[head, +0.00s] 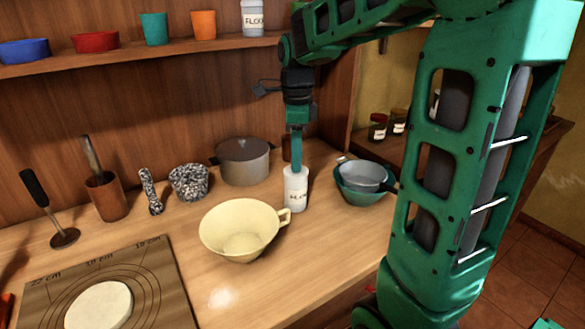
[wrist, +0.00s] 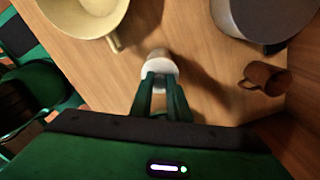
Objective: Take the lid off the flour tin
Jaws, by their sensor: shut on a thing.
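A white labelled tin (head: 295,190) stands upright on the wooden counter, right of the cream bowl; its lettering is too small to read surely. My gripper (head: 296,165) points straight down onto its top and is shut on its lid. In the wrist view the fingers of my gripper (wrist: 163,85) close at the white lid (wrist: 159,66), hiding part of it. The lid appears to sit on the tin, with no gap that I can make out. Another white tin (head: 254,20), with a label that seems to read FLOUR, stands on the shelf.
The cream bowl (head: 240,229) is close left, with its handle toward the tin. A grey pot (head: 243,161) stands behind, and nested bowls (head: 362,196) are close right. A brown cup (wrist: 266,77) is near the back wall. The counter in front of the tin is clear.

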